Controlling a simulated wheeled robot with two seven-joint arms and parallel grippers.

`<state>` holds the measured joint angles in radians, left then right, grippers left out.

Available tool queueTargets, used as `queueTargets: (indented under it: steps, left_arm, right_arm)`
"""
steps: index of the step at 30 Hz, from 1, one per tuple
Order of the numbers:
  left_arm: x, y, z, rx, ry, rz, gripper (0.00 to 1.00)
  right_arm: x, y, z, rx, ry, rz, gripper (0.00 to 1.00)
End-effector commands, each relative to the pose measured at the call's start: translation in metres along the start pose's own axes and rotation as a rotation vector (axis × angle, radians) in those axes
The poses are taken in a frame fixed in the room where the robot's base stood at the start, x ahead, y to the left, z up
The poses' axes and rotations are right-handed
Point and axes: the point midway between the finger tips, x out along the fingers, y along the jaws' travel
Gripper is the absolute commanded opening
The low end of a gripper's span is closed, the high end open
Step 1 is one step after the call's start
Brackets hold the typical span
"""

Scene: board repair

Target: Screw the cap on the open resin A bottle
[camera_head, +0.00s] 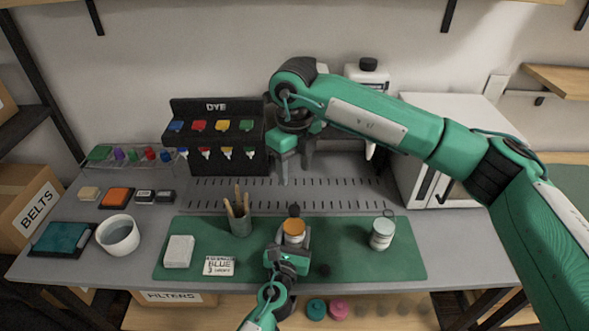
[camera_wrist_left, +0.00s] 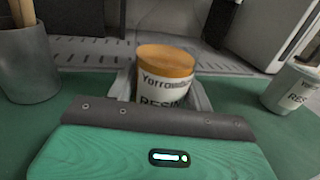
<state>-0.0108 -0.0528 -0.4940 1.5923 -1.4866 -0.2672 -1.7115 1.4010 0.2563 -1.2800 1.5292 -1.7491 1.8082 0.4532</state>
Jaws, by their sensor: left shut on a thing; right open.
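A white-labelled resin bottle (camera_head: 294,239) with an orange top (camera_head: 294,227) stands upright at the middle of the green mat. My left gripper (camera_head: 291,245) is shut around its body; the left wrist view shows the bottle (camera_wrist_left: 165,92) between the fingers, its label partly hidden. I cannot tell the resin's letter. A second white container (camera_head: 382,235), labelled "RES…" in the left wrist view (camera_wrist_left: 296,90), stands apart on the right of the mat. My right gripper (camera_head: 296,165) is open and empty, raised behind the held bottle.
A cup of wooden sticks (camera_head: 240,222) stands left of the bottle. The dye rack (camera_head: 217,155) stands behind.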

Motion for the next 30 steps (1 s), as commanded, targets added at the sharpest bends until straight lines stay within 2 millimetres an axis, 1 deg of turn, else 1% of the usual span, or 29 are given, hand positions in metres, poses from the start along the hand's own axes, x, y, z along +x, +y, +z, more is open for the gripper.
queueTargets:
  steps: [1, 2, 3, 5, 6, 14, 17, 20, 23, 30]
  left_arm:
    - [0.000, 0.000, 0.000, 0.000, 0.000, 0.000, 0.00]
    - [0.000, 0.000, 0.000, 0.000, 0.000, 0.000, 0.55]
    - [0.000, 0.000, 0.000, 0.000, 0.000, 0.000, 0.63]
    - [0.000, 0.000, 0.000, 0.000, 0.000, 0.000, 0.75]
    - [0.000, 0.000, 0.000, 0.000, 0.000, 0.000, 0.77]
    - [-0.001, 0.000, 0.000, 0.000, 0.000, 0.000, 0.77]
    - [-0.006, 0.000, -0.001, 0.000, 0.001, 0.000, 0.77]
    - [-0.018, 0.000, -0.001, 0.000, 0.002, 0.000, 0.77]
    - [-0.037, 0.000, -0.002, 0.000, 0.003, 0.000, 0.77]
    - [-0.090, 0.000, -0.003, 0.001, 0.003, 0.000, 0.77]
  right_arm:
    - [0.000, 0.000, 0.000, 0.000, 0.000, 0.000, 0.50]
    - [0.000, 0.000, 0.000, 0.000, 0.000, 0.000, 0.50]
    - [0.000, 0.000, 0.000, 0.000, 0.000, 0.000, 0.50]
    - [0.000, 0.000, 0.000, 0.000, 0.000, 0.000, 0.50]
    - [0.000, 0.000, 0.000, 0.000, 0.000, 0.000, 0.50]
    - [0.000, 0.000, 0.000, 0.000, 0.000, 0.000, 0.50]
    - [0.001, 0.000, 0.000, 0.000, 0.000, 0.000, 0.50]
    - [0.001, 0.000, 0.000, 0.000, 0.000, 0.000, 0.50]
    - [0.002, 0.000, 0.000, 0.000, 0.000, 0.000, 0.50]
    - [0.008, 0.000, 0.000, 0.000, 0.000, 0.000, 0.50]
